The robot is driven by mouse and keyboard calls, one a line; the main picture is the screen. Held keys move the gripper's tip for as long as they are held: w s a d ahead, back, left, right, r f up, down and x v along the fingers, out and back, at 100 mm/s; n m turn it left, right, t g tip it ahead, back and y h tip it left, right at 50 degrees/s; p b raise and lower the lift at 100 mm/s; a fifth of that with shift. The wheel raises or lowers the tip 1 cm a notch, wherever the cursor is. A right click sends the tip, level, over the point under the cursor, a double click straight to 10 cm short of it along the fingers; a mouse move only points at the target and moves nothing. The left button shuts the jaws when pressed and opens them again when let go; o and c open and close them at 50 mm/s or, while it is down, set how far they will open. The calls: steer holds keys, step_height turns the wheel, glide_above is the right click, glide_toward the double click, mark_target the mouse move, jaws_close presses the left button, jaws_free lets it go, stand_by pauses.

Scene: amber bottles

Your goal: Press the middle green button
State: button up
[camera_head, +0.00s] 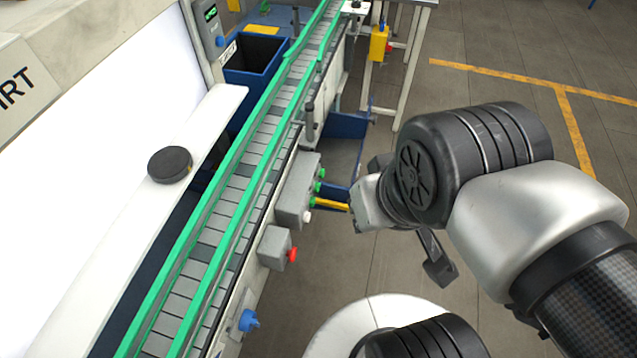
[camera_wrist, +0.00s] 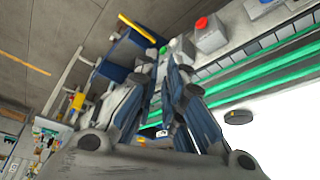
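A grey control box (camera_head: 294,192) is fixed to the near side of the conveyor in the head view. Its outer face carries a row of green buttons; the middle green button (camera_head: 319,187) sits between two others, with a white button (camera_head: 307,216) at the lower end. My gripper (camera_head: 358,208) is right of the box, apart from it, partly hidden by my arm. In the wrist view my gripper (camera_wrist: 166,66) points towards the box, and its fingers hide most of the buttons.
A smaller grey box with a red button (camera_head: 292,254) sits below the control box; a blue knob (camera_head: 248,320) is lower still. A yellow bar (camera_head: 331,205) lies close to the gripper. The conveyor (camera_head: 238,190) has green rails.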

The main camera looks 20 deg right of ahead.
jaws_close()
stand_by(1.0)
